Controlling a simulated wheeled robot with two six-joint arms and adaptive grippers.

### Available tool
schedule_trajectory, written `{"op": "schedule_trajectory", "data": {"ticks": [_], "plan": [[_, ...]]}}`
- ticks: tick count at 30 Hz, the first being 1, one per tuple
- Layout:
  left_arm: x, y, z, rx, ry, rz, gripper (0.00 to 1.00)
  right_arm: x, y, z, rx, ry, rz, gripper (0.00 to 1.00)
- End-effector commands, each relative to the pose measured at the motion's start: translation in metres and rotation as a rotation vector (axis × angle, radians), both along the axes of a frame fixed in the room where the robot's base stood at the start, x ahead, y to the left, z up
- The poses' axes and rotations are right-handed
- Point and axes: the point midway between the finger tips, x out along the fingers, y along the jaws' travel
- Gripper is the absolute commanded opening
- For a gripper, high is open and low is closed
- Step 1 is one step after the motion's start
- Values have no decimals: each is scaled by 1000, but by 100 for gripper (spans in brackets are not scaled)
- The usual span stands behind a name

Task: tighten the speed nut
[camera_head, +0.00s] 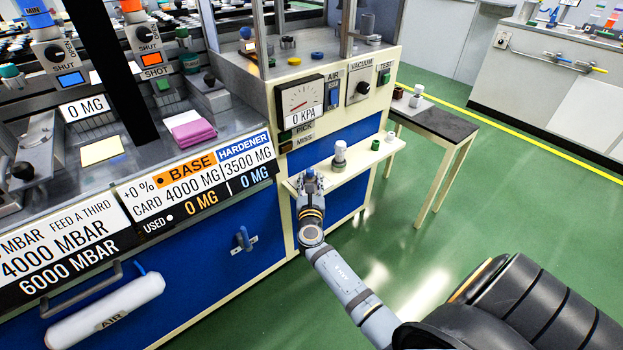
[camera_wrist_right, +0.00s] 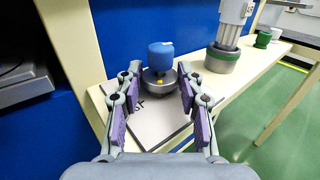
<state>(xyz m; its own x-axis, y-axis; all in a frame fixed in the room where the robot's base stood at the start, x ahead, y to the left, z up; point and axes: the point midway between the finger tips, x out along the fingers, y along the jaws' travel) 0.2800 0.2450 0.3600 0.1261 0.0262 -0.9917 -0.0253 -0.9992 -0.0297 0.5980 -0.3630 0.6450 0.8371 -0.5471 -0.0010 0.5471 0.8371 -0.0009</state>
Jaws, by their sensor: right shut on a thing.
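My right gripper (camera_head: 310,190) is at the left end of a narrow cream shelf on the front of the bench. In the wrist view the right gripper (camera_wrist_right: 160,88) has its two purple-padded fingers on either side of a small part with a blue cap (camera_wrist_right: 161,56) and a round metal base (camera_wrist_right: 159,80). It is shut on this part, which stands upright over a pale card or plate (camera_wrist_right: 155,122) with dark lettering. I cannot tell for sure whether this part is the speed nut. My left gripper is not in view.
A blue panel (camera_wrist_right: 120,40) rises behind. A small side table (camera_head: 440,122) and open green floor (camera_head: 500,180) lie to the right.

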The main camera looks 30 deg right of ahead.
Motion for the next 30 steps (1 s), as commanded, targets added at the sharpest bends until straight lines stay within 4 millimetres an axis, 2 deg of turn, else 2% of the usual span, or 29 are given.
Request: {"op": "schedule_trajectory", "data": {"ticks": [5,15,17,30], "plan": [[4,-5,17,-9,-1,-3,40,4,3,0,1,-5,-167,6],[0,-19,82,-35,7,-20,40,8,5,-1,-1,-7,-474,6],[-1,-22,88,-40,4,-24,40,9,5,-1,-1,-7,-520,6],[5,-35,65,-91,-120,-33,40,11,6,1,-3,-7,-747,6]]}}
